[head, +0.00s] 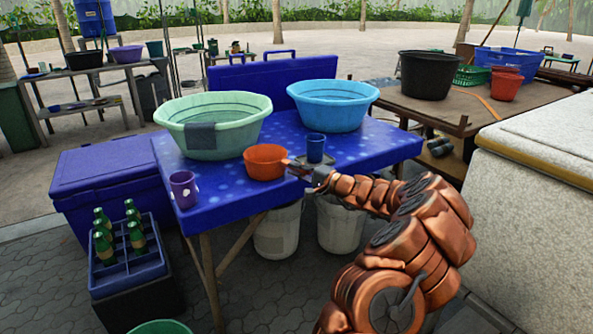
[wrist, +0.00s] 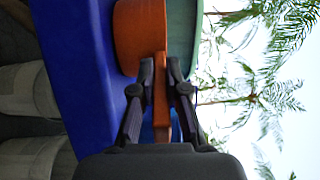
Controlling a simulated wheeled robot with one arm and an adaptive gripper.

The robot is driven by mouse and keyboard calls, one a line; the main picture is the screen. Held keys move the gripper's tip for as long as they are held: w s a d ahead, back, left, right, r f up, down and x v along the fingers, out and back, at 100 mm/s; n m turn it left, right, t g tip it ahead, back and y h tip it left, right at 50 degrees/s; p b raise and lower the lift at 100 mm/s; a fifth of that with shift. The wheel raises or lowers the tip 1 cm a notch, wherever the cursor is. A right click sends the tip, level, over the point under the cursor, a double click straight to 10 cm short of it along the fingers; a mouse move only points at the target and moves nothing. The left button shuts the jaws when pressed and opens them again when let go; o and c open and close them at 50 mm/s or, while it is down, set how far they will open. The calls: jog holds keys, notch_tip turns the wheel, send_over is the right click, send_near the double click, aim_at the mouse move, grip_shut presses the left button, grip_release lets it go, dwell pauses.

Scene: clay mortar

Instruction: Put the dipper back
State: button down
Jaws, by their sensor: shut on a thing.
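The orange dipper (head: 264,162) is upright at the front of the blue-covered table (head: 225,203), its handle pointing right towards my arm. My gripper (head: 298,168) is shut on that handle. In the wrist view the handle runs between the two dark fingers of my gripper (wrist: 160,72), and the dipper's orange bowl (wrist: 138,35) is beyond them. I cannot tell whether the dipper rests on the table or is held slightly above it. A pale green basin (head: 238,130) stands behind it, with a grey cloth over its rim. A light blue basin (head: 333,105) is to the right.
A blue mug (head: 315,148) stands close behind my gripper. A purple mug (head: 183,190) is at the table's left front corner. White buckets (head: 277,232) stand under the table. A crate of green bottles (head: 128,270) is at the left. A pale chest (head: 540,190) is right of my arm.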

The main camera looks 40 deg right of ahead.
jog(key=c, duration=1.2)
grip_release()
jog(key=shift+f, duration=0.1)
